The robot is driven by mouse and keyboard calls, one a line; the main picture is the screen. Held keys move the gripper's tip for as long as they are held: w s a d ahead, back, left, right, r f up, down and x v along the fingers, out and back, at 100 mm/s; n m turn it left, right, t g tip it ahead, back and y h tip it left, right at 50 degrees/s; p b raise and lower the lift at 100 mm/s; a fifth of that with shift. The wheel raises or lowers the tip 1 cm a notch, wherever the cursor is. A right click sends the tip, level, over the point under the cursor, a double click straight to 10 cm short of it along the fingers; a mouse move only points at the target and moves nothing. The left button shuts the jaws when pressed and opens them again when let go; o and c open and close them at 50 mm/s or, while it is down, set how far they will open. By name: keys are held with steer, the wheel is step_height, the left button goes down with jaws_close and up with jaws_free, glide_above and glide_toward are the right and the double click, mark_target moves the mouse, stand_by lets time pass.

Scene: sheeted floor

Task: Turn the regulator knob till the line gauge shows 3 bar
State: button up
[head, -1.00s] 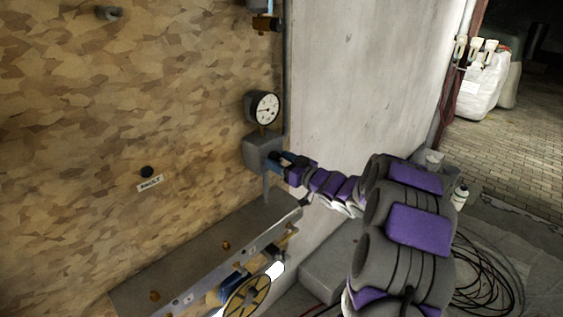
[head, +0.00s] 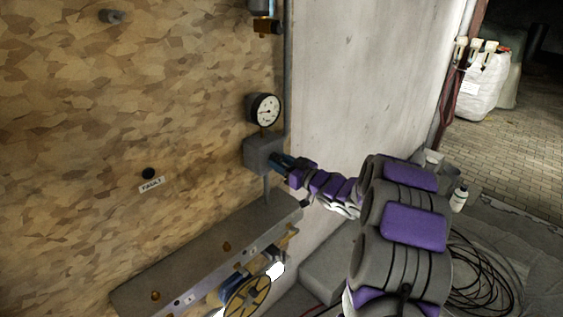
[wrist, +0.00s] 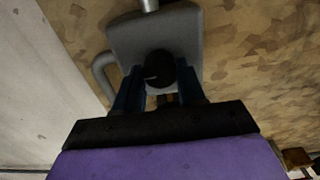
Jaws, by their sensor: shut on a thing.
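The line gauge (head: 265,109) is a round white dial with a dark rim on top of the grey regulator body (head: 260,150). Its needle is too small to read surely in the head view. The regulator body also shows in the wrist view (wrist: 150,35). The black regulator knob (wrist: 160,70) sticks out of its front and bears a pale line pointing left. My gripper (wrist: 158,88) is shut on the knob, with a blue finger on either side. In the head view my gripper (head: 283,163) reaches the regulator from the right and hides the knob.
A grey bench or ledge (head: 205,262) with a yellow-spoked wheel (head: 247,296) stands below the regulator. A pipe runs up the wall corner. A black button (head: 148,173) with a FAULT label (head: 151,184) is on the board at left. Cables (head: 485,280) lie on the floor at right.

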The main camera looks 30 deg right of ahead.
steer(key=o, duration=1.1)
steer(key=shift+d, duration=0.15)
steer(key=shift+c, duration=0.2)
steer(key=p+v, duration=0.1)
steer(key=v, duration=1.6)
steer(key=shift+s+d, duration=0.1)
steer(key=shift+d, duration=0.05)
